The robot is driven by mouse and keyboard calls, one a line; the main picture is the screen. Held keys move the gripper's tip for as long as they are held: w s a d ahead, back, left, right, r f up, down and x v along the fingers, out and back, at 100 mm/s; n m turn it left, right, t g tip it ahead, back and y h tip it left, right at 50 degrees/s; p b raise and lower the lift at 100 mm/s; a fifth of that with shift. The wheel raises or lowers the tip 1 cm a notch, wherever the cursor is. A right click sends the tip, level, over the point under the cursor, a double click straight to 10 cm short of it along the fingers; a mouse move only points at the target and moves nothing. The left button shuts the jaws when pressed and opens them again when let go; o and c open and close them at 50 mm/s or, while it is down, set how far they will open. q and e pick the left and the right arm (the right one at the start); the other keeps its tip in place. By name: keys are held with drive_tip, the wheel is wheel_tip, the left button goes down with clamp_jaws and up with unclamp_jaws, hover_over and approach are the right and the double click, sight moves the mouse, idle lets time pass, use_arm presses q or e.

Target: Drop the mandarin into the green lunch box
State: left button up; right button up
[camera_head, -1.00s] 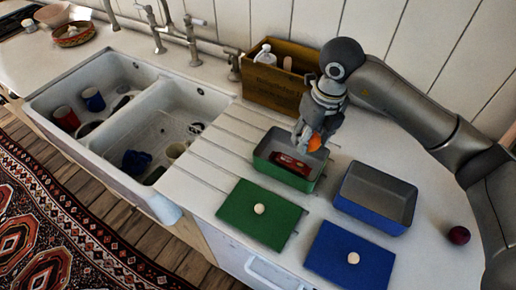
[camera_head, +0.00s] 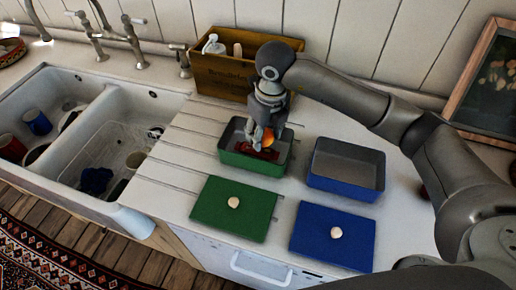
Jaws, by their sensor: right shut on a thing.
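The green lunch box (camera_head: 240,160) stands open on the counter behind its green lid. A dark red item (camera_head: 262,153) lies inside it. My right gripper (camera_head: 262,136) points down over the green box from above and is shut on the orange mandarin (camera_head: 269,141). The mandarin is at the box's opening, partly hidden by the fingers. I cannot tell whether it touches the red item. My left gripper is not in view.
An open, empty blue lunch box (camera_head: 345,172) stands to the right. The green lid (camera_head: 215,215) and blue lid (camera_head: 350,250) lie in front. A wooden crate (camera_head: 235,80) with bottles stands behind. The sink (camera_head: 110,140) holding dishes is at left.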

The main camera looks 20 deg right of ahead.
drive_tip(key=o, duration=1.1)
wheel_tip(320, 180, up, 12)
drive_tip(key=s, duration=0.1)
drive_tip(key=shift+s+d, duration=0.2)
drive_tip(key=shift+d, duration=0.05)
drive_tip(key=shift+f, duration=0.1)
